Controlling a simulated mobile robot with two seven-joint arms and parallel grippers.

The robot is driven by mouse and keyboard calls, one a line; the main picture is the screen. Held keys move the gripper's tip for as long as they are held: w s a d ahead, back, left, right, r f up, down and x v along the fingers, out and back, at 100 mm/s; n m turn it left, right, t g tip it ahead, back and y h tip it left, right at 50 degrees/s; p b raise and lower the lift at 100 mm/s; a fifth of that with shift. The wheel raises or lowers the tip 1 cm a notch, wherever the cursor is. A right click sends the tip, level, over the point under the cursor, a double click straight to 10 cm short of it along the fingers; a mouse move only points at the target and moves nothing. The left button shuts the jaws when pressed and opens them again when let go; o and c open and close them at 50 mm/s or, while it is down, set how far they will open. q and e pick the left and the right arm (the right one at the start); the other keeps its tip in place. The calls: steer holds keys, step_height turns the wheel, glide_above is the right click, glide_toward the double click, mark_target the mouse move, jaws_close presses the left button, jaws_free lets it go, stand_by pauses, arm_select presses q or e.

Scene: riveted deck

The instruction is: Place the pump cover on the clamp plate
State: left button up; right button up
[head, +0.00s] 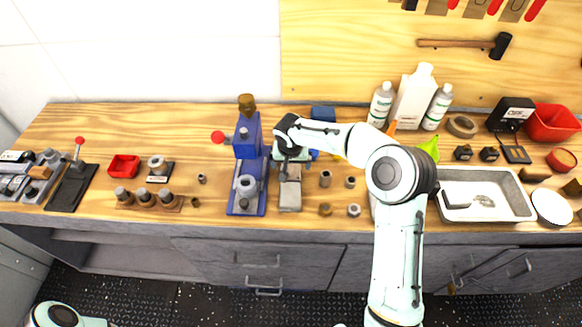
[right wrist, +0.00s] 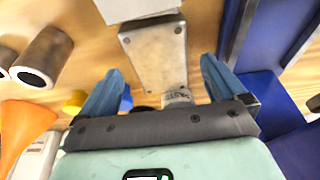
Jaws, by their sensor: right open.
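My right gripper (head: 290,160) reaches in from the right over the bench, pointing down, beside a blue press. In the right wrist view its two blue fingers (right wrist: 160,90) are spread and hold nothing. A metal plate with corner holes (right wrist: 155,58) lies beyond and between the fingertips, apart from them. A paler grey flat piece (right wrist: 135,8) adjoins its far end and shows in the head view (head: 290,197) just in front of the gripper. I cannot tell for certain which is the pump cover and which the clamp plate. My left gripper is out of view.
The blue press (head: 247,145) stands close left of the gripper. Small metal cylinders (head: 325,179) stand to the right. A red tray (head: 123,166) and a wooden block with pegs (head: 150,199) are left. Bottles (head: 411,98) stand behind, a metal basin (head: 490,195) right.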

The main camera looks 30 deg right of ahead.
mark_target(291, 167)
steer(key=shift+w+d+f, duration=0.15)
steer(key=shift+w+f, duration=0.05)
steer(key=shift+f, duration=0.5)
steer(key=shift+r, duration=0.1)
steer(key=c, duration=1.5)
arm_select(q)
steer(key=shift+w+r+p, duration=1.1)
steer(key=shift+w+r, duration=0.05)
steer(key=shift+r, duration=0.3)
arm_select(e)
steer(key=shift+r, duration=10)
